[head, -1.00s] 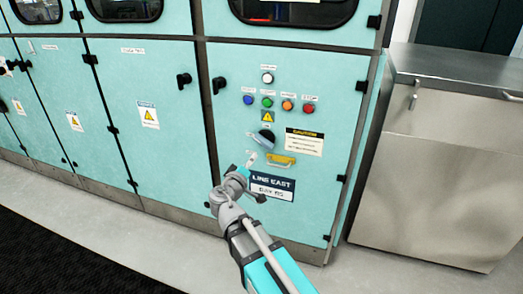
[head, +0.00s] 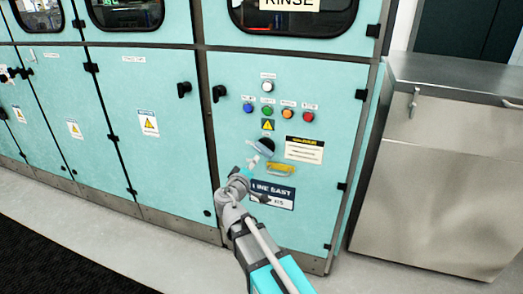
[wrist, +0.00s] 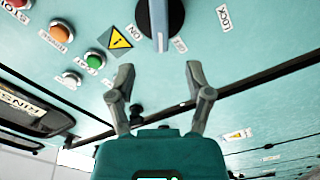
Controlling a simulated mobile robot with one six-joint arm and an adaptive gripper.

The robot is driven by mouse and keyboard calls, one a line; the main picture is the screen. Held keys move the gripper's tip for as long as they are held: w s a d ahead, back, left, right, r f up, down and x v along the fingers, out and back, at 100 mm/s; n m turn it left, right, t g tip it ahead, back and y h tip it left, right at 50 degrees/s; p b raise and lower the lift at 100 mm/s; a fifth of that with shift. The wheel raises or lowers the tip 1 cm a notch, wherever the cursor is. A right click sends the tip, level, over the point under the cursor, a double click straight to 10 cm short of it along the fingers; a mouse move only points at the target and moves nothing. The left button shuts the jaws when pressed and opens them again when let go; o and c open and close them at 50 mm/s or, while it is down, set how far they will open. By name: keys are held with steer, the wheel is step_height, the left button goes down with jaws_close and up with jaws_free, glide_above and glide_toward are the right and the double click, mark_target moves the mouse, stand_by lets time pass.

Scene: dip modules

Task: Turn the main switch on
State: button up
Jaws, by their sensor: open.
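The main switch is a dark round disc (head: 267,144) with a grey lever handle (head: 259,149) on the teal cabinet door. In the wrist view its disc (wrist: 176,14) and pale handle (wrist: 159,26) show at the top edge, partly cut off. The handle points down the picture between the ON label (wrist: 133,33) and the OFF label (wrist: 180,46); a LOCK label (wrist: 224,19) is to the right. My gripper (wrist: 159,72) is open and empty, with its fingers spread either side below the handle's end. In the head view my gripper (head: 253,162) is just below-left of the switch.
Blue, green, orange and red buttons (head: 288,114) sit above the switch. A yellow handle (head: 281,169), a caution label (head: 304,150) and a LINE EAST sign (head: 272,192) are close by. A metal cabinet (head: 440,165) stands to the right.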

mark_target(260, 151)
steer(key=x, duration=1)
steer(key=shift+c, duration=0.3)
jaws_close()
